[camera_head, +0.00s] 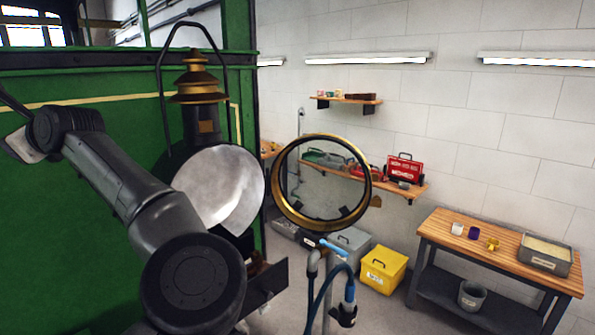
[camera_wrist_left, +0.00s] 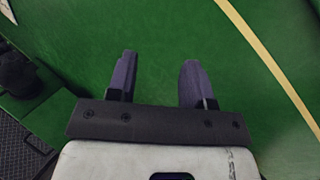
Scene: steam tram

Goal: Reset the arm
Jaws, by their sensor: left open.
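My left gripper (camera_wrist_left: 157,65) is open and empty in the left wrist view, its two fingers spread in front of a green panel (camera_wrist_left: 155,30) with a cream stripe. In the head view my left arm reaches up and left across the green tram side (camera_head: 60,200), its wrist near the left edge; the fingers are hard to make out there. My right gripper is in neither view. A lamp with a brass top (camera_head: 197,88) and a silver reflector (camera_head: 218,185) stands behind my arm. A brass-rimmed glass ring (camera_head: 283,205) is swung out to its right.
A stand with blue hoses (camera_head: 349,290) rises below the ring. A wooden workbench (camera_head: 450,226) with small cups and a grey tray (camera_head: 545,255) stands right. A wall shelf (camera_head: 411,192) holds red toolboxes.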

